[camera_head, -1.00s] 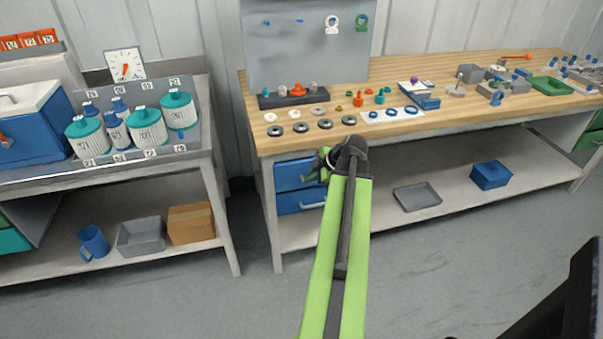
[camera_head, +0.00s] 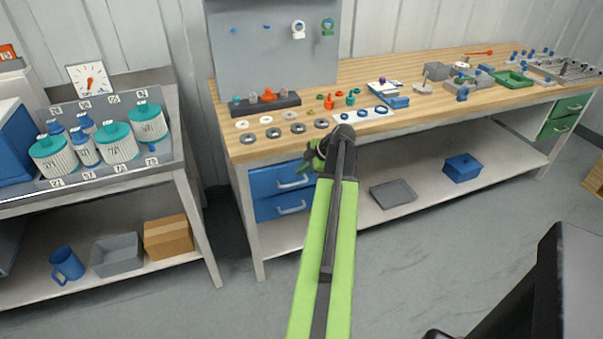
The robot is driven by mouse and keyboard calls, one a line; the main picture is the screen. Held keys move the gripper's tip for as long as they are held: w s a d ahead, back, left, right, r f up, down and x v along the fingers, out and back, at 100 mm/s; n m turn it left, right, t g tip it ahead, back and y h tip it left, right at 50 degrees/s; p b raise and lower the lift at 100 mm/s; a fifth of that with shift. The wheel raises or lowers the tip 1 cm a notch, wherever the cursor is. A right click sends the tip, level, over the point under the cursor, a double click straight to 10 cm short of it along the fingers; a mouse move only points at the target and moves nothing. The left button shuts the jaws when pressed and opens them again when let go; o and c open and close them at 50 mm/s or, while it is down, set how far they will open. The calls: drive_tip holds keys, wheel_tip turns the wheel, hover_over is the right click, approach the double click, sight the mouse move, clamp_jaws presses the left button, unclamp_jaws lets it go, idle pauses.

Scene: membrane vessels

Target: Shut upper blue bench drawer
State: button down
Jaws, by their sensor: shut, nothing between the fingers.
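The upper blue bench drawer (camera_head: 272,180) sits under the left end of the wooden-topped bench, with a pale bar handle on its front. Its right part is partly hidden by my gripper. How far it stands out from the bench is hard to tell. The lower blue drawer (camera_head: 268,208) is directly below it, also with a pale handle. My gripper (camera_head: 307,163) is shut and empty, at the right end of the upper drawer's front. Whether it touches the drawer cannot be told. My green arm reaches up from the bottom of the view.
The bench top (camera_head: 400,75) carries rings, fittings and a green tray (camera_head: 514,79). A grey tray (camera_head: 393,194) and a blue box (camera_head: 462,167) lie on the lower shelf. A left-hand bench holds several teal-capped vessels (camera_head: 117,143). The floor in front is clear.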

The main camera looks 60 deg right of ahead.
sight(285, 182)
drive_tip(key=b+x, duration=0.4)
drive_tip(key=x, duration=0.3)
drive_tip(key=shift+w+f+b, duration=0.2)
drive_tip(key=shift+b, duration=0.2)
